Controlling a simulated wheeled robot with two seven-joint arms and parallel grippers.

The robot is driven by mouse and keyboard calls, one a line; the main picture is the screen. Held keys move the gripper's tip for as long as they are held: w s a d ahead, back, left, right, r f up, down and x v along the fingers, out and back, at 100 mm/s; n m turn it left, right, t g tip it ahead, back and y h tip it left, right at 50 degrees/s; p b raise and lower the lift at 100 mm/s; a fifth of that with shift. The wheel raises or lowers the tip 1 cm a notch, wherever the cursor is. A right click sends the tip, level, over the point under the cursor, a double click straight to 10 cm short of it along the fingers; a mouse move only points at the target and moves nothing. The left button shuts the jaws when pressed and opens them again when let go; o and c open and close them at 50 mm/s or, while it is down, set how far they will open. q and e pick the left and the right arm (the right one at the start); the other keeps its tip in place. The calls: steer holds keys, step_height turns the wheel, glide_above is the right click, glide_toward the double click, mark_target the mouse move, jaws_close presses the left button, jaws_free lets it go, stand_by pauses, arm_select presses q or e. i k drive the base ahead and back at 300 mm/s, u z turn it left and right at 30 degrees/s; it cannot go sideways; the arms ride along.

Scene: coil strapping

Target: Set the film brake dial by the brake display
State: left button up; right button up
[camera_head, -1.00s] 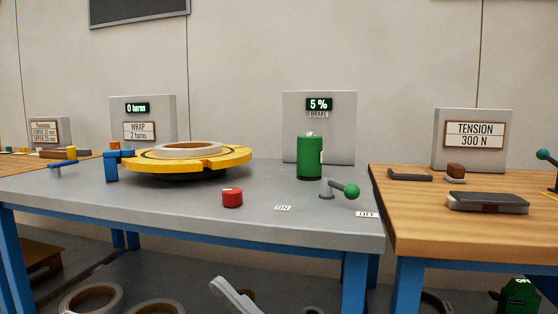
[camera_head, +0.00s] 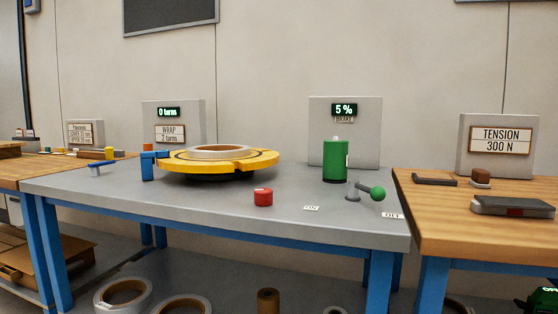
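The brake display (camera_head: 344,110) is a lit panel reading 5 %, on a grey upright board (camera_head: 363,140) at the back of the grey table. A label below it reads BRAKE. A green cylinder (camera_head: 335,162) with a pale piece on top stands in front of this board. A red round knob (camera_head: 263,197) with a light mark on top sits nearer the front edge. No label shows which of these is the film brake dial. Neither of my grippers is in view.
A lever with a green ball (camera_head: 377,193) stands between ON and OFF labels. A yellow turntable (camera_head: 218,163) carrying a pale ring is left on the grey table (camera_head: 220,210). A wooden table (camera_head: 440,220) with a TENSION 300 N board (camera_head: 502,140) adjoins right. Coils (camera_head: 122,297) lie below.

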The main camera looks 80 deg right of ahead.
mark_target(263, 196)
steer(key=k, duration=2.35)
steer(key=z, duration=1.6)
steer(key=i, duration=0.5)
steer(key=z, duration=0.05)
steer(key=k, duration=0.5)
steer(key=u, duration=1.6)
steer(key=i, duration=2.1)
steer(key=z, duration=2.95)
